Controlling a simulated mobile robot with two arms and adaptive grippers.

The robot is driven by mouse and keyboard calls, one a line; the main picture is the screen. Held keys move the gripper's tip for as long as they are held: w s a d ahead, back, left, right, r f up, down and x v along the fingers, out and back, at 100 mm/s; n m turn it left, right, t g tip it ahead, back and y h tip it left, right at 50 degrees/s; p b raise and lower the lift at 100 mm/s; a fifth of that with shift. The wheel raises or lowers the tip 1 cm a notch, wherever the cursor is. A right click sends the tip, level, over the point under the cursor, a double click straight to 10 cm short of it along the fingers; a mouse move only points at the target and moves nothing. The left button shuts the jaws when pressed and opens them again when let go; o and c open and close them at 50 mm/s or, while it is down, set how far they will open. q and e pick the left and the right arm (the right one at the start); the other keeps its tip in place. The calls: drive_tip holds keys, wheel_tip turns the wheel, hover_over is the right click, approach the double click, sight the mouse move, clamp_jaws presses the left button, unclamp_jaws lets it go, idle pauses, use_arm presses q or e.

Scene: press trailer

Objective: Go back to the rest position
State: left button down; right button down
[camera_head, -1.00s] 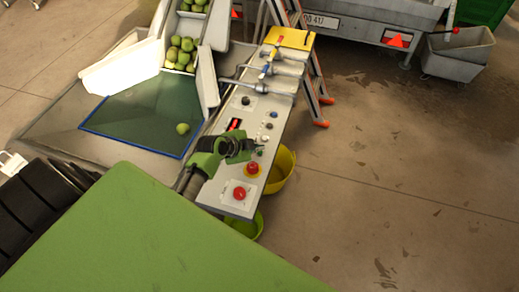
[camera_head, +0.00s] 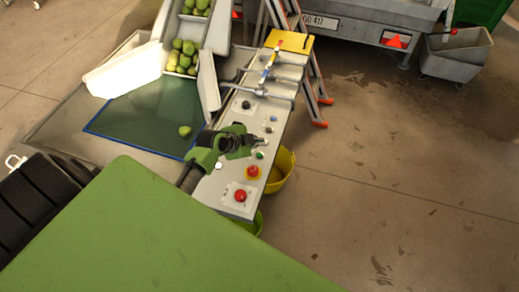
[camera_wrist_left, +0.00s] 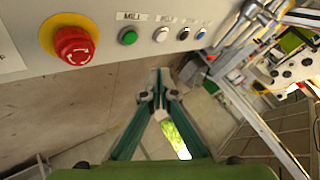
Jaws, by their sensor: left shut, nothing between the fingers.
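My left gripper (camera_head: 250,143) is over the grey control panel (camera_head: 213,187) in the head view, and its arm hides part of the panel. In the left wrist view my left gripper (camera_wrist_left: 160,92) is shut, its fingertips together with nothing between them. My right gripper is not in view.
Green apples (camera_head: 183,55) fill a chute at the top, and one apple (camera_head: 185,131) lies on the blue-edged green tray (camera_head: 130,117). A yellow bucket (camera_head: 279,170) stands beside the panel. A ladder (camera_head: 313,85) stands behind.

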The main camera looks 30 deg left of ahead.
use_arm(q)
drive_tip(key=shift+f, duration=0.1)
idle(0.7)
drive_tip(key=shift+s+d, duration=0.2)
drive_tip(key=shift+s, duration=0.1)
drive_tip(key=s+d+r+n+g+y, duration=0.1)
drive_tip(key=s+d+r+n+g, duration=0.2)
drive_tip(key=s, duration=0.6)
drive_tip(key=s+d+r+n+g, duration=0.1)
drive_tip(key=s+d+n, duration=0.25)
drive_tip(key=s, duration=0.65)
drive_tip(key=s+d+r+n+g+y, duration=0.1)
drive_tip(key=s+d+r+n+g, duration=0.2)
drive_tip(key=s, duration=0.6)
wheel_tip(320, 180, down, 30)
drive_tip(key=s+d+f+b, duration=0.1)
drive_tip(key=b, duration=0.4)
drive_tip(key=s+a+f+b, duration=0.1)
drive_tip(key=s+f+b, duration=0.1)
drive_tip(key=s+f, duration=0.7)
drive_tip(key=s+a+f+g+b, duration=0.1)
drive_tip(key=s+f+b, duration=0.1)
drive_tip(key=s+f, duration=0.7)
wheel_tip(320, 180, down, 3)
drive_tip(key=shift+a+m, duration=0.35)
